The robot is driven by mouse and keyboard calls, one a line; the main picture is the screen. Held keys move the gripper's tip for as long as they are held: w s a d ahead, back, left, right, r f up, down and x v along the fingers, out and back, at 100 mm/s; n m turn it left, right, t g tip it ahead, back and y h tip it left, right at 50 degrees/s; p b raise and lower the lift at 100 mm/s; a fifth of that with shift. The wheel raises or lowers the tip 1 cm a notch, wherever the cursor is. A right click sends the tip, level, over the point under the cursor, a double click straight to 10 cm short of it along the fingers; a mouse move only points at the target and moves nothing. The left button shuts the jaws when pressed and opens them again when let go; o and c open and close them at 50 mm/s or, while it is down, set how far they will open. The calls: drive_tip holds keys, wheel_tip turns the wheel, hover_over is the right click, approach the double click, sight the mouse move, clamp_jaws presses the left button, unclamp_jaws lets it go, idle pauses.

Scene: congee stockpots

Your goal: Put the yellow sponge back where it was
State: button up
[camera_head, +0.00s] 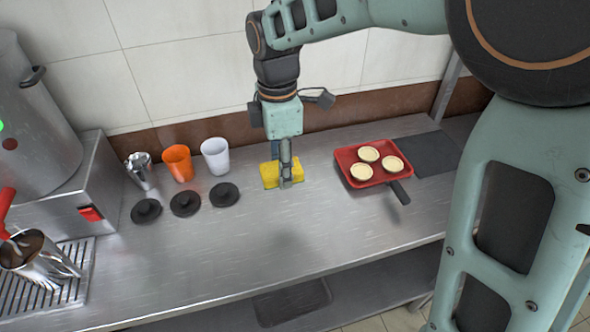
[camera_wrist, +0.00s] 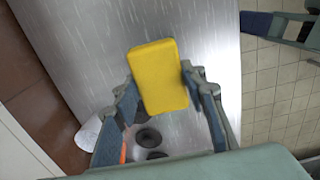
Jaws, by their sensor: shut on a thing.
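The yellow sponge (camera_head: 270,174) is between the fingers of my gripper (camera_head: 286,178), over the back middle of the steel counter. My gripper is shut on it, and the near finger covers part of its front in the head view. In the wrist view the sponge (camera_wrist: 158,77) sits between the two fingers of my gripper (camera_wrist: 160,90), its broad face toward the camera and slightly tilted. The head view does not clearly show whether the sponge touches the counter.
A red tray (camera_head: 347,160) with three tarts stands to the right, next to a dark mat (camera_head: 428,152). An orange cup (camera_head: 178,163), a white cup (camera_head: 216,156), a metal cup (camera_head: 140,170) and black lids (camera_head: 185,203) stand left. The counter (camera_head: 250,260) is clear in front.

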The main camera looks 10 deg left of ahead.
drive_tip(key=shift+w+d+f, duration=0.1)
drive_tip(key=shift+w, duration=0.35)
drive_tip(key=w+f, duration=0.2)
drive_tip(key=w, duration=0.2)
drive_tip(key=w+a+f+p, duration=0.1)
drive_tip(key=w+f, duration=0.2)
drive_tip(key=w, duration=0.1)
drive_tip(key=w+f, duration=0.3)
drive_tip(key=w, duration=0.1)
drive_tip(key=shift+a+f, duration=0.15)
drive_tip(key=shift+a, duration=0.25)
drive_tip(key=shift+w+f, duration=0.4)
drive_tip(key=shift+f, duration=0.15)
drive_tip(key=shift+w+f+p, duration=0.15)
drive_tip(key=shift+f+p, duration=0.15)
drive_tip(key=shift+f, duration=1.35)
drive_tip(key=shift+f, duration=0.15)
drive_tip(key=o, duration=1.1)
